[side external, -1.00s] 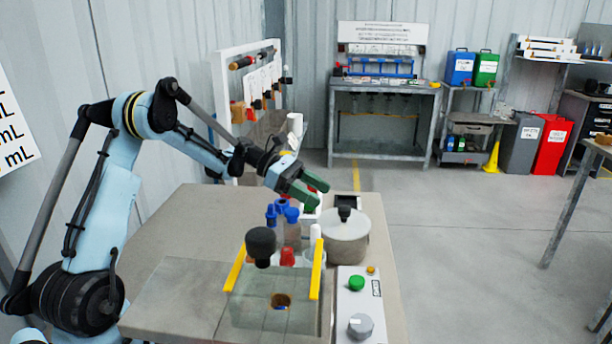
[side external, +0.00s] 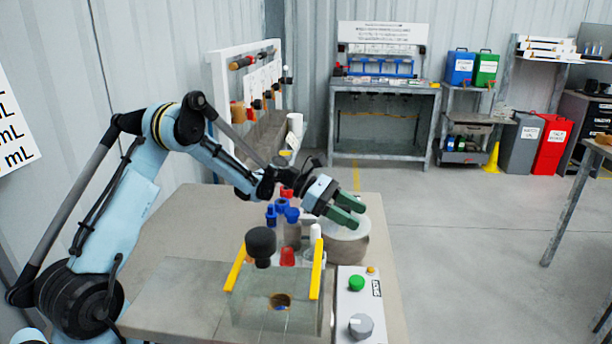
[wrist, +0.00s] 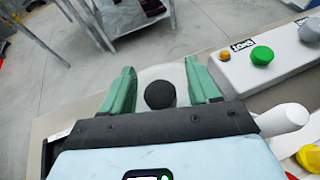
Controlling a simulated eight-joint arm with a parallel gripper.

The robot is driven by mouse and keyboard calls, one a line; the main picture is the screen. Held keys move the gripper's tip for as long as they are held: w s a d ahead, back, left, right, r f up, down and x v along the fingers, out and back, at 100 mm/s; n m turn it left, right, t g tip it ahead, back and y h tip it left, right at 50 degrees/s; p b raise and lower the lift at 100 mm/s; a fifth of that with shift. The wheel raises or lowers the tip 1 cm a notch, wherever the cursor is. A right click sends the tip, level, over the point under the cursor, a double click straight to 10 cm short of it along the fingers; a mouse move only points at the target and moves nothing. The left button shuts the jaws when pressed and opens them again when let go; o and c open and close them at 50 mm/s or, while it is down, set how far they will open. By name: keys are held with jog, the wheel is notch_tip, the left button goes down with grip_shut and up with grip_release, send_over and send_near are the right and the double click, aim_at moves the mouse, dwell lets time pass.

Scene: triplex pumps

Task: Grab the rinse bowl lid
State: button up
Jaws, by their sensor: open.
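The rinse bowl lid (side external: 350,232) is pale and sits on the round grey bowl (side external: 348,252) at the right of the bench. In the wrist view the lid's black round knob (wrist: 160,95) shows between my gripper's two green fingers. My gripper (side external: 345,212) is open, with its fingers above the lid and on both sides of the knob. In the side external view the knob is hidden behind the fingers.
A clear tank (side external: 275,302) with yellow handles (side external: 316,270) and a black ball-topped part (side external: 261,243) stand in front. A control box (side external: 358,305) with a green button is front right. Blue-topped items (side external: 282,212) stand left of the bowl. The bench's left part is clear.

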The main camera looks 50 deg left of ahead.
jog(key=shift+c, duration=0.2)
grip_shut()
jog(key=shift+r, duration=0.1)
